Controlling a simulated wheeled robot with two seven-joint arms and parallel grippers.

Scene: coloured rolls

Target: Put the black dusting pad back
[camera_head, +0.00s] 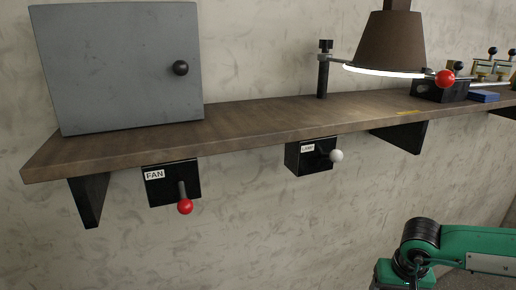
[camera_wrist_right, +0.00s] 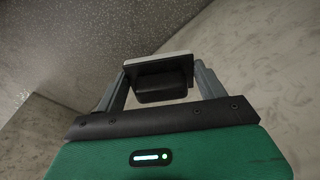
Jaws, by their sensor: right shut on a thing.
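In the right wrist view, my right gripper (camera_wrist_right: 160,80) is shut on the black dusting pad (camera_wrist_right: 161,85), a dark block with a pale strip along its upper edge. One grey finger stands on each side of it. The background behind the pad is blurred wall and a speckled grey surface. In the head view, my green right arm shows at the lower right, below the shelf, but its gripper and the pad are out of frame. My left gripper is not in either view.
A wooden shelf (camera_head: 235,127) runs along the wall, with a grey cabinet (camera_head: 115,65), a lamp (camera_head: 390,45), a black box with a red knob (camera_head: 445,78) and a blue block (camera_head: 484,97). FAN (camera_head: 160,192) and lamp (camera_head: 305,160) switch boxes hang below it.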

